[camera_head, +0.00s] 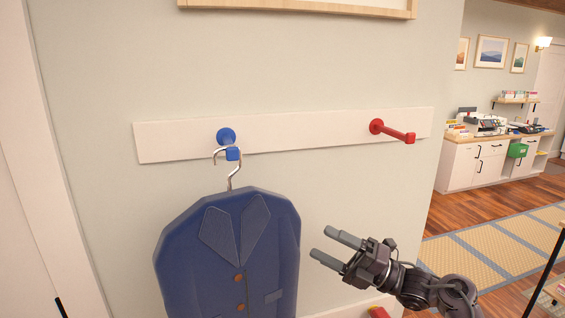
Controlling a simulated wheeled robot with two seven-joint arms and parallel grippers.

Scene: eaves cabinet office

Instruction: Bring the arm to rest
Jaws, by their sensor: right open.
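My right gripper (335,247) is in the lower middle of the head view, with its two grey fingers apart and nothing between them. It points left and stands to the right of a blue jacket (208,262), apart from it in the picture. The jacket hangs upright by a metal hanger hook (228,170) on a blue peg (229,145). My left gripper is out of view.
A white rail (300,130) on the wall carries the blue peg and an empty red peg (392,131). At right are a patterned rug (490,250) and a white cabinet (475,165).

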